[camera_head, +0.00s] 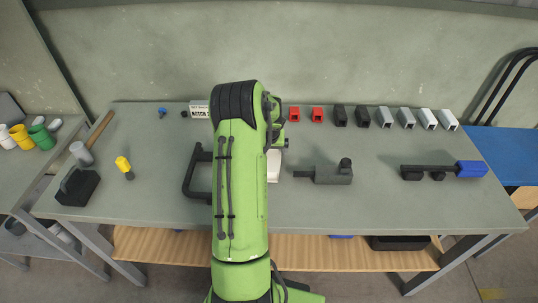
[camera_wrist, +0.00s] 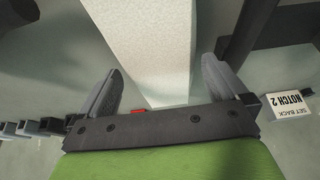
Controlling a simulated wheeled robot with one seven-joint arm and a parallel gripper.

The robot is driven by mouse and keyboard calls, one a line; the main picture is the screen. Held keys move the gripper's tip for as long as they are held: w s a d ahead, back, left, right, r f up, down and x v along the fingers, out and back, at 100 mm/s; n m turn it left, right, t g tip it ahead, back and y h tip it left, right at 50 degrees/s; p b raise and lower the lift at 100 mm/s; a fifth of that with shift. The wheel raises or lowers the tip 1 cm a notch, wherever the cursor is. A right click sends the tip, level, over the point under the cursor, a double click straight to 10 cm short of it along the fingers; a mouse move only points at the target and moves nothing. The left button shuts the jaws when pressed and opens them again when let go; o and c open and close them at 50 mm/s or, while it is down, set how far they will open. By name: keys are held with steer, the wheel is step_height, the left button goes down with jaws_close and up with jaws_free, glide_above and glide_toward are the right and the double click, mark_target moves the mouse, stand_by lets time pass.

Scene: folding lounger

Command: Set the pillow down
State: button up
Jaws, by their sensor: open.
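The pillow (camera_wrist: 148,35) is a pale, speckled block in the wrist view, running from the top edge down between my fingers. My gripper (camera_wrist: 161,67) is open, with one finger on each side of the pillow and a narrow gap showing beside each. In the head view only a strip of a pale thing, likely the pillow (camera_head: 274,165), shows to the right of my green arm. My arm hides my fingers there. A dark frame (camera_head: 190,180), which looks like part of the lounger, sticks out to the left of my arm on the bench. What lies under the pillow is hidden.
The grey bench (camera_head: 350,215) holds a dark clamp-like block (camera_head: 333,173) and a bar with a blue end (camera_head: 470,169) at right. Red, black and pale blocks line the back. A sign (camera_head: 199,108) stands behind my arm. A mallet (camera_head: 82,152) and yellow-topped tool (camera_head: 124,166) lie left.

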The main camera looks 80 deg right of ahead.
mark_target(269, 150)
steer(key=shift+x, duration=1.25)
steer(key=shift+r, duration=0.1)
steer(key=c, duration=0.8)
step_height(269, 150, up, 10)
steer(key=shift+r+p, duration=0.1)
steer(key=shift+p, duration=0.45)
